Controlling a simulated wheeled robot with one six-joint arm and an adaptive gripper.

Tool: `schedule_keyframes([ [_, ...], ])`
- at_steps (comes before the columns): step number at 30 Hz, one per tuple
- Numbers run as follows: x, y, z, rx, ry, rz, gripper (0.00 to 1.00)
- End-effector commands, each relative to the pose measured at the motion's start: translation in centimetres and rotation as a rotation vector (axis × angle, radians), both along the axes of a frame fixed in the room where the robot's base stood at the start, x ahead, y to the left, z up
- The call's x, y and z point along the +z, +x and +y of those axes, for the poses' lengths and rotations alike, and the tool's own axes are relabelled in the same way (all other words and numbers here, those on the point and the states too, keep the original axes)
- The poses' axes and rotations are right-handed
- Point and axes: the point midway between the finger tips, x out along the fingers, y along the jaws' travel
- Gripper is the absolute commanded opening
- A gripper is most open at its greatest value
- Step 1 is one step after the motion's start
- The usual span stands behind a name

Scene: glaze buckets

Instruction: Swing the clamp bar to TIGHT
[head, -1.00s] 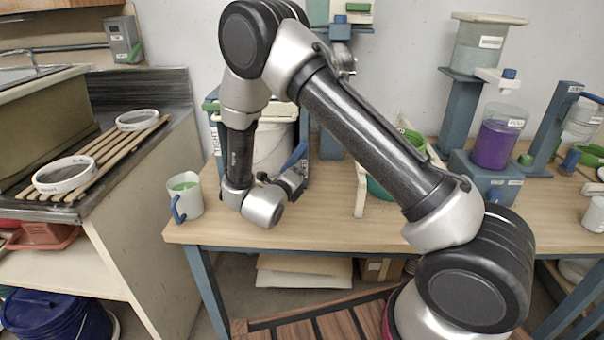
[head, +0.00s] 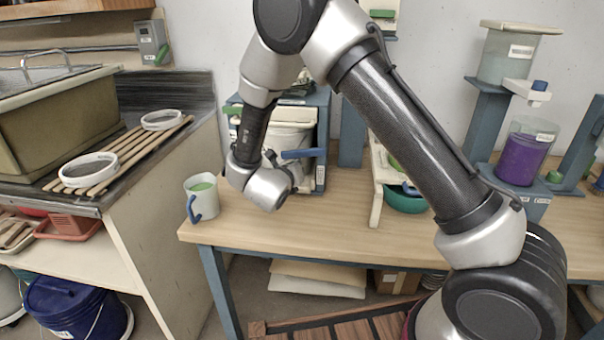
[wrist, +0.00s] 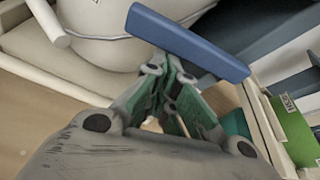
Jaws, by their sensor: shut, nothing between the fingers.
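The clamp bar is a blue bar (head: 303,153) at the front of a blue frame (head: 323,125) that holds a white bucket (head: 292,135). In the head view it lies nearly level, its visible end toward the frame's right post. In the wrist view the bar (wrist: 187,43) crosses slantwise just beyond my gripper (wrist: 170,76). My gripper is shut and empty, its tips close to the bar; I cannot tell whether they touch.
A green bowl (head: 405,200) and a pale wooden stand (head: 376,185) are to the right. The front tabletop (head: 310,225) between them is mostly clear.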

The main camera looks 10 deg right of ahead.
Motion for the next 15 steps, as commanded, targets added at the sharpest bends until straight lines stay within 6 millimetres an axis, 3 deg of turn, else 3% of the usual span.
schedule_keyframes([
  [15, 1.6, 0.3, 0.8, 0.000, -0.003, 0.000, 0.00],
])
